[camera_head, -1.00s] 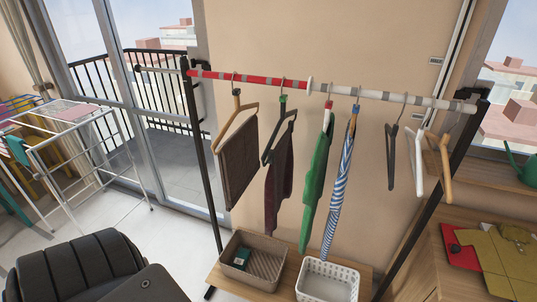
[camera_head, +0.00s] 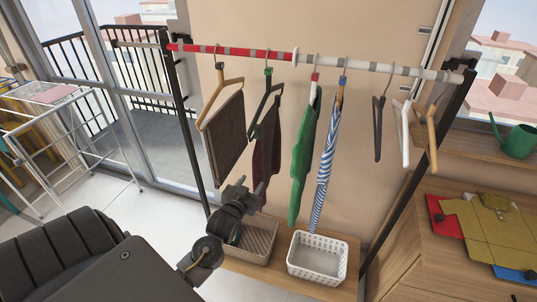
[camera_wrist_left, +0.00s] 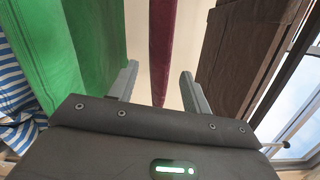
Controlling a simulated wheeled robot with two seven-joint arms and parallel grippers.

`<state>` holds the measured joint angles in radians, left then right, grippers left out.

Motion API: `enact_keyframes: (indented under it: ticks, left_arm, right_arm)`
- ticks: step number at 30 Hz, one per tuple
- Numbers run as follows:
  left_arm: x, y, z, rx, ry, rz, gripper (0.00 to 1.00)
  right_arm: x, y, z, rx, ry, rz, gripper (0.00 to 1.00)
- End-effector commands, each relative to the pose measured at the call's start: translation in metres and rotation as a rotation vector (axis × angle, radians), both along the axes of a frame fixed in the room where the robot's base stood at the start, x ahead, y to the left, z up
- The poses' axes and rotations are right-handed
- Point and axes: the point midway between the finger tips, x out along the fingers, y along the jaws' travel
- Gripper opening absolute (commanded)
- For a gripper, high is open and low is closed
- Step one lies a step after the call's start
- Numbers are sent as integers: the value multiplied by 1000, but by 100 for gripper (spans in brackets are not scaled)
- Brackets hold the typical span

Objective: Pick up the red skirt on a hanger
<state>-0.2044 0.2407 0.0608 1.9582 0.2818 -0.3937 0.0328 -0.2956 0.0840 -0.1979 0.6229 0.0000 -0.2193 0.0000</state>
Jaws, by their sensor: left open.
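The red skirt, a dark maroon garment (camera_head: 267,155), hangs on a dark hanger (camera_head: 268,98) with a green-marked hook, second from the left on the rail. My left gripper (camera_head: 240,184) is below and in front of the rail, near the skirt's lower left side. In the left wrist view the skirt (camera_wrist_left: 164,45) shows edge-on as a narrow strip, beyond and between the two spread fingers (camera_wrist_left: 158,82). The gripper is open and nothing is between its pads. The hanger is out of the wrist view. My right gripper is not seen.
Brown trousers (camera_head: 225,138) hang left of the skirt. A green garment (camera_head: 303,160) and a blue-striped one (camera_head: 325,165) hang right of it. Bare hangers (camera_head: 405,135) follow. A beige basket (camera_head: 262,240) and a white basket (camera_head: 317,235) stand below.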

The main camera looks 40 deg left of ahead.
Motion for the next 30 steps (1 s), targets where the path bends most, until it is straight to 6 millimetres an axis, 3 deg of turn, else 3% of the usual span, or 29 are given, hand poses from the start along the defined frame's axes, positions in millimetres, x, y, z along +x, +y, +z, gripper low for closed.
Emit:
enact_keyframes:
  ticks: [1, 3, 6, 11, 21, 30]
  left_arm:
    - [0, 2, 27, 4, -52, 5, 48]
    - [-2, 4, 52, 5, -102, 11, 48]
    - [-4, 6, 71, 7, -138, 15, 48]
    - [0, 7, 76, 8, -146, 16, 48]
    - [44, 21, 76, 9, -145, 15, 48]
    - [56, 24, 76, 8, -144, 16, 48]
  right_arm:
    - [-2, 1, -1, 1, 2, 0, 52]
    - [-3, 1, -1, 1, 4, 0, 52]
    - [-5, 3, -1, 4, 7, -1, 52]
    - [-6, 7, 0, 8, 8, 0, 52]
    - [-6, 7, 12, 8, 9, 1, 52]
    - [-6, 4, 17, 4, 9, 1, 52]
